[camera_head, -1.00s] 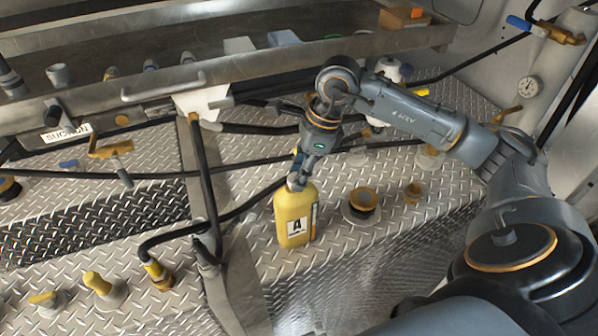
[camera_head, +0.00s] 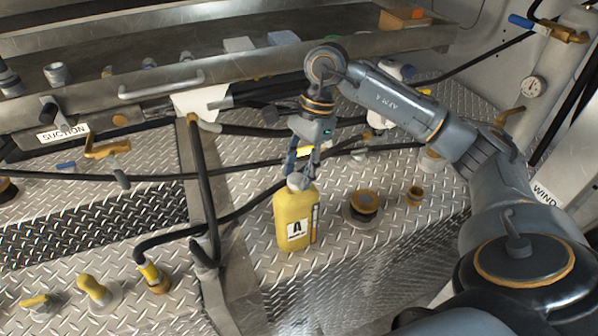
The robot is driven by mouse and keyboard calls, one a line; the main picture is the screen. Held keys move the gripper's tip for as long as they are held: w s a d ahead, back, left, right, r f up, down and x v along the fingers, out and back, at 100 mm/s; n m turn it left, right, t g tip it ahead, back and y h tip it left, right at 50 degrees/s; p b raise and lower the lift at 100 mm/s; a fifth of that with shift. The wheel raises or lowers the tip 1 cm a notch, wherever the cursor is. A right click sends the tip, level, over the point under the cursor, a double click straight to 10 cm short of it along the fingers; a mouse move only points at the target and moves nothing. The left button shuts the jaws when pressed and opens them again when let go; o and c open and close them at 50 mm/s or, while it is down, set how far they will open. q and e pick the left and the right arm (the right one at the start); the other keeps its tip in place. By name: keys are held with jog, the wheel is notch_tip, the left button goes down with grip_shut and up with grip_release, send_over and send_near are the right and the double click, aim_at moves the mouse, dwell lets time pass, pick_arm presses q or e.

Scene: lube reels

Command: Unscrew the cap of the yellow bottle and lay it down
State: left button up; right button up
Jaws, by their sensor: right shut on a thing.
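The yellow bottle (camera_head: 294,214) stands upright on the diamond-plate floor near the middle of the head view. It has a white label with a black letter A. My right gripper (camera_head: 300,180) points down onto the bottle's top and is shut there on the cap. The cap is mostly hidden between the fingers, and I cannot tell whether it is loose on the neck. My left gripper is not in view.
A round fitting with an orange top (camera_head: 364,202) and a small brass fitting (camera_head: 414,195) stand right of the bottle. A black hose (camera_head: 205,185) and a metal beam pass on its left. A steel tray shelf (camera_head: 150,85) spans the back. Floor in front of the bottle is clear.

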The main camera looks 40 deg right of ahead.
jog(key=n, duration=0.2)
jog(key=shift+a+f+n+g+b, duration=0.1)
jog(key=shift+f+n+g+b, duration=0.2)
jog(key=shift+g+b, duration=0.1)
jog(key=shift+f+n+g+b, duration=0.1)
jog(key=shift+n+g+b, duration=0.3)
jog(key=shift+n, duration=0.7)
jog(key=shift+w+n+h+b, duration=0.1)
jog(key=shift+n+h+b, duration=0.35)
jog(key=shift+n, duration=0.75)
jog(key=shift+n+g, duration=0.3)
jog(key=shift+n, duration=0.2)
jog(key=shift+r, duration=0.2)
